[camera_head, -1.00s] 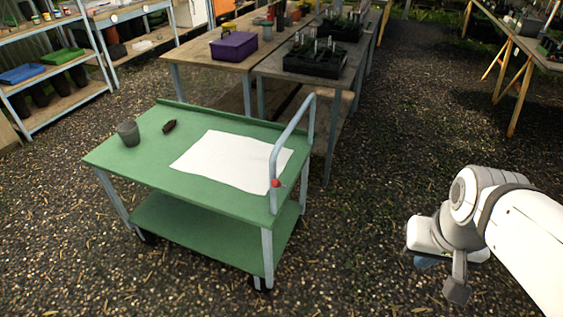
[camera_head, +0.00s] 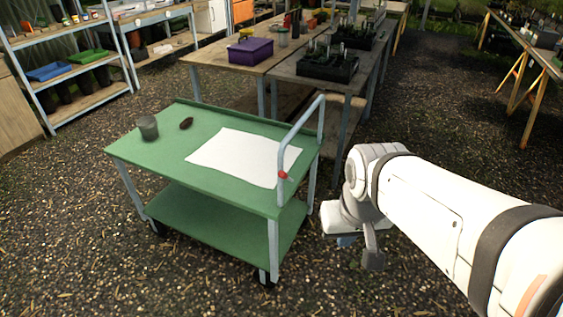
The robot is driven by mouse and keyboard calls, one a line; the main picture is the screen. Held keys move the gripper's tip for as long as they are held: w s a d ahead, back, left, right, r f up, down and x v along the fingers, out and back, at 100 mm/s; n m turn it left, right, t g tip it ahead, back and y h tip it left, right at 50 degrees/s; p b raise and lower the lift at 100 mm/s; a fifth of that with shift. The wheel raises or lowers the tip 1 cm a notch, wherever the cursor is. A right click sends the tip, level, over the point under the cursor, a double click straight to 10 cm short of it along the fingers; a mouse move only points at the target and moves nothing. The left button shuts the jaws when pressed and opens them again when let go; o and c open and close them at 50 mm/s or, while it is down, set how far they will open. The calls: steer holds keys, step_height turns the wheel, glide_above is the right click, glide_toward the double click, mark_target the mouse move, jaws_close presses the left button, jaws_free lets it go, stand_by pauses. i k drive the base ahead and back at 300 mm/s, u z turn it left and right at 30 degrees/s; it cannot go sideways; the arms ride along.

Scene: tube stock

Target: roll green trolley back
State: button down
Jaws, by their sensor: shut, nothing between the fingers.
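The green trolley (camera_head: 170,160) stands on the gravel at the left centre, with two shelves and dark wheels. Its grey push handle (camera_head: 283,150) rises at the right end and bears a small red part. On its top lie a white sheet (camera_head: 243,157), a grey pot (camera_head: 148,127) and a small dark brown object (camera_head: 186,123). My gripper (camera_head: 358,250) is at the end of my white arm, to the right of the handle and apart from it. It points down and holds nothing. Its fingertips are small and partly hidden by the wrist.
Behind the trolley stand wooden tables (camera_head: 290,69) with a purple box (camera_head: 250,49) and dark plant trays (camera_head: 327,67). A shelf rack (camera_head: 88,105) stands at the left. A trestle table (camera_head: 535,50) is at the far right. Open gravel lies in front and in the right-hand aisle.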

mark_target(256, 225)
steer(key=z, duration=0.05)
steer(key=i, duration=1)
steer(key=u, duration=0.05)
